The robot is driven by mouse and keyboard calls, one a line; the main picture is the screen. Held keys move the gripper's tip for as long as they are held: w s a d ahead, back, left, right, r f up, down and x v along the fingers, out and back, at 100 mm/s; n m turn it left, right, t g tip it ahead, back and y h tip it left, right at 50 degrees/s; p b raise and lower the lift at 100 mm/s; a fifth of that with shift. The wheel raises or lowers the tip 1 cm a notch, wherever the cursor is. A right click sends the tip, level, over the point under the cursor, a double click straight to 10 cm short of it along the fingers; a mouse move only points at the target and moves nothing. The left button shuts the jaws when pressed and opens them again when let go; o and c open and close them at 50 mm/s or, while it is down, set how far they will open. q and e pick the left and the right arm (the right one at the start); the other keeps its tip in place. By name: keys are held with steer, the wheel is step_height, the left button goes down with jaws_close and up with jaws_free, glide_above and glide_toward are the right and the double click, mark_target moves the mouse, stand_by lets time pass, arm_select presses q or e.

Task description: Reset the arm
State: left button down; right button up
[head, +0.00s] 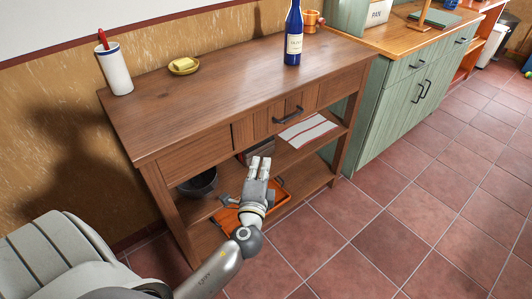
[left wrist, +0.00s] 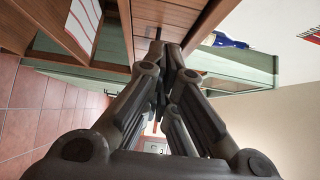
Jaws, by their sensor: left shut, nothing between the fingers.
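My left gripper (head: 260,164) is shut and empty in the head view. It is in front of the wooden console table (head: 225,88), below the level of its top and near its drawer front. In the left wrist view the fingers of the left gripper (left wrist: 165,45) come together in front of the wooden drawer front (left wrist: 158,18). Whether the fingertips touch the wood I cannot tell. My right gripper is not in view.
On the tabletop stand a blue bottle (head: 293,35), a white container with a red handle (head: 115,70) and a yellow dish (head: 183,66). Lower shelves hold a dark bowl (head: 199,183), an orange tray (head: 280,192) and a striped cloth (head: 307,131). A green cabinet (head: 395,100) adjoins on the right.

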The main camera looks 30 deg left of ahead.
arm_select(q)
steer(key=shift+s+d, duration=0.1)
steer(key=shift+s, duration=0.05)
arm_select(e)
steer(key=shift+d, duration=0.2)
